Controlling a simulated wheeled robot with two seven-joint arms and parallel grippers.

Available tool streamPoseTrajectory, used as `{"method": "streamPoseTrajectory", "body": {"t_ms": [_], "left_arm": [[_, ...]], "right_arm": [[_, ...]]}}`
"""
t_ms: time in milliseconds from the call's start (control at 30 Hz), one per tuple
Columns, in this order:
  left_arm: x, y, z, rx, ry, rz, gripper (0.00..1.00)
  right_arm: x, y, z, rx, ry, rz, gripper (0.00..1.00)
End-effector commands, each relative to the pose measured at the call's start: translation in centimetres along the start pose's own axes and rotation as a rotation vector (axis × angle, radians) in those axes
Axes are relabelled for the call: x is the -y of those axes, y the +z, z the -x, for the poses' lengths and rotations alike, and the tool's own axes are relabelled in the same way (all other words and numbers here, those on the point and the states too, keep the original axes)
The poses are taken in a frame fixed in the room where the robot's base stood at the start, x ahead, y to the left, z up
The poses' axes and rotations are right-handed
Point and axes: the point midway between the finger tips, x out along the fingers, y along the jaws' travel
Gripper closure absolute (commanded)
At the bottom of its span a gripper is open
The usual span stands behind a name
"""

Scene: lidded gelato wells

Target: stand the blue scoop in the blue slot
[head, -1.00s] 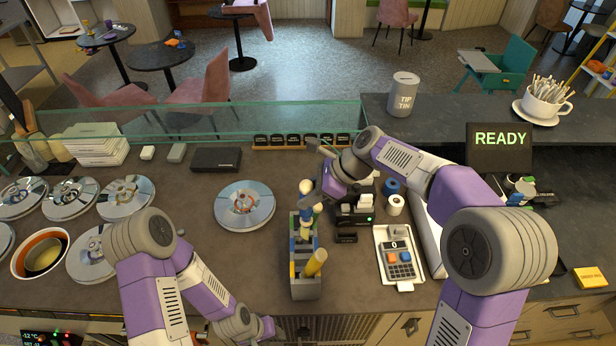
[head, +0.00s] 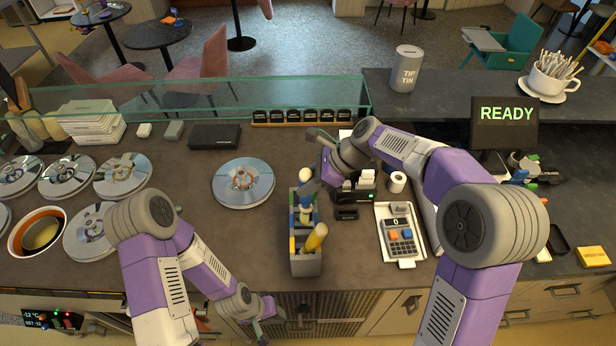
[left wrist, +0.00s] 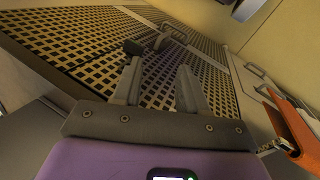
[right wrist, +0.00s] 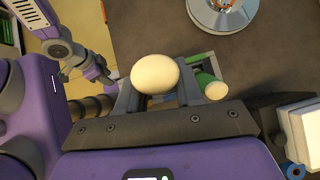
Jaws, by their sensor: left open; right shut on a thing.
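The grey slotted rack (head: 306,266) stands on the counter with blue, yellow and green markings on its slots. My right gripper (head: 309,187) is over its far end, shut on a scoop whose cream end (head: 305,174) points up. In the right wrist view this cream end (right wrist: 155,73) sits between the fingers and hides the handle below, so I cannot tell whether the scoop is in a slot. A yellow-handled scoop (head: 315,238) leans in the near part. A green scoop (right wrist: 204,80) shows beside my fingers. My left gripper (left wrist: 158,88) is open and empty, low before the counter's front.
A glass screen (head: 200,98) runs along the back. A grille panel (left wrist: 200,70) faces my left gripper.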

Motion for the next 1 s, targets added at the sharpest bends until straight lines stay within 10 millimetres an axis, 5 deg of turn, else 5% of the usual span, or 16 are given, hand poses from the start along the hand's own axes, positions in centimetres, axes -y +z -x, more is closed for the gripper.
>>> {"method": "streamPoseTrajectory", "body": {"t_ms": [1000], "left_arm": [[2.1,-0.2,-5.5,0.0,0.0,0.0,0.57]], "right_arm": [[0.0,-7.0,-8.3,0.0,-0.001,0.0,1.0]]}}
